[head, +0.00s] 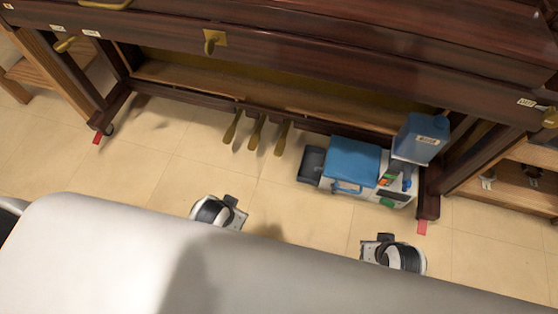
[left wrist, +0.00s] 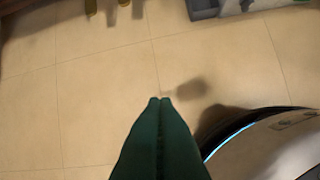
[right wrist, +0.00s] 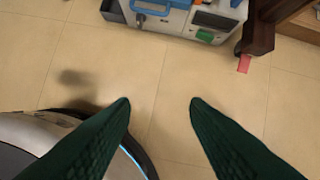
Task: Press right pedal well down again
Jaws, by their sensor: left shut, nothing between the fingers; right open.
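Three brass pedals stick out below the piano in the head view; the right pedal (head: 281,138) is the one nearest the blue-topped box. The pedal tips also show at the top edge of the left wrist view, the right pedal (left wrist: 137,8) cut off by the frame. My left gripper (left wrist: 160,102) is shut and empty over bare floor, apart from the pedals and on my side of them. My right gripper (right wrist: 160,103) is open and empty over bare floor in front of the box. How far down the pedal sits cannot be told.
Tiled floor before the pedals is clear.

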